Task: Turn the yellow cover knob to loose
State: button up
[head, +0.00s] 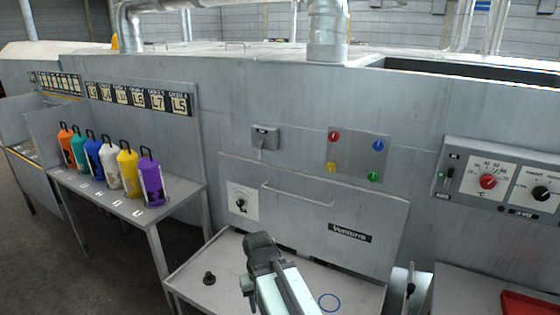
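The yellow knob (331,167) is at the lower left of a square grey cover plate (355,152) on the machine wall. Its pointer setting is too small to read. A red knob (334,136), a blue knob (378,146) and a green knob (373,176) sit at the plate's other corners. My gripper (260,244) is at the lower middle of the head view, below and left of the yellow knob and apart from it. Its fingers cannot be made out, so I cannot tell whether it is open or shut.
A hatch with a bar handle (298,198) is below the plate, above a grey shelf (218,268) with a small black knob-like piece (209,278). Several coloured cylinders stand on a table (180,200) at left. A control panel (505,183) is at right.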

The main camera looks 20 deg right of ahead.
aim_at(331, 166)
jog(key=u, duration=0.3)
jog(key=i, duration=0.55)
jog(key=u, duration=0.45)
jog(key=k, duration=0.8)
jog(key=u, duration=0.15)
jog(key=i, duration=0.85)
jog(key=z, duration=0.1)
